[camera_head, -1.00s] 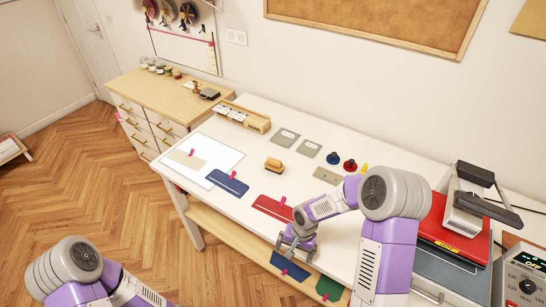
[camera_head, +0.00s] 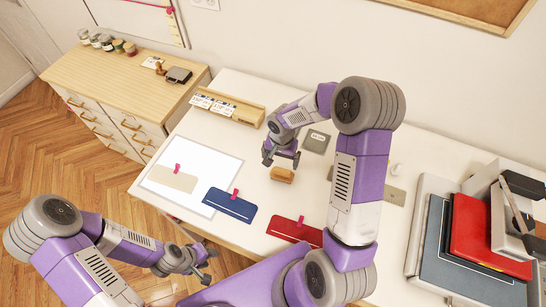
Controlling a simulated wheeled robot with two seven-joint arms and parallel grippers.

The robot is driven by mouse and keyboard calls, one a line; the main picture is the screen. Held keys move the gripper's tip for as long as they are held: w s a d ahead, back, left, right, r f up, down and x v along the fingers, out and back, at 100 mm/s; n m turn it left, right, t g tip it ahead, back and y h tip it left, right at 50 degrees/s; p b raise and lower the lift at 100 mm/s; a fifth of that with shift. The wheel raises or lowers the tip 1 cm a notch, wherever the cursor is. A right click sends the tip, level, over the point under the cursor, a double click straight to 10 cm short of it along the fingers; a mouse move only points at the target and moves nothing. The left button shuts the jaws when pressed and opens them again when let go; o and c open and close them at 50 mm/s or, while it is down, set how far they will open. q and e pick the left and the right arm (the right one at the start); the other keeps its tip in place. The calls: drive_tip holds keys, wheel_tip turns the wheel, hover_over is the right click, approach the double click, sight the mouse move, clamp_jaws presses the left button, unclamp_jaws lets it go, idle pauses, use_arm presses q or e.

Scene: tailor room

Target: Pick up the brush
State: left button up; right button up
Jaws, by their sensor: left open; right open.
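The brush (camera_head: 282,174), a small block with a tan wooden top, lies on the white table near its middle. My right gripper (camera_head: 281,160) is open just above and behind the brush, with its fingers pointing down toward it. I cannot tell whether the fingers touch it. My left gripper (camera_head: 206,270) is open and empty, low at the table's front edge, well away from the brush.
A blue strip (camera_head: 230,205), a red strip (camera_head: 295,229) and a beige strip (camera_head: 174,179) lie along the front of the white table (camera_head: 256,215). A wooden card holder (camera_head: 228,106) stands behind. A red heat press (camera_head: 490,235) stands at the right.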

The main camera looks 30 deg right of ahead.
sight(282, 170)
drive_tip(key=f, duration=0.7)
drive_tip(key=shift+s+d+p, duration=0.25)
drive_tip(key=shift+s+p, duration=0.05)
drive_tip(key=shift+s, duration=0.05)
drive_tip(key=c, duration=1.1)
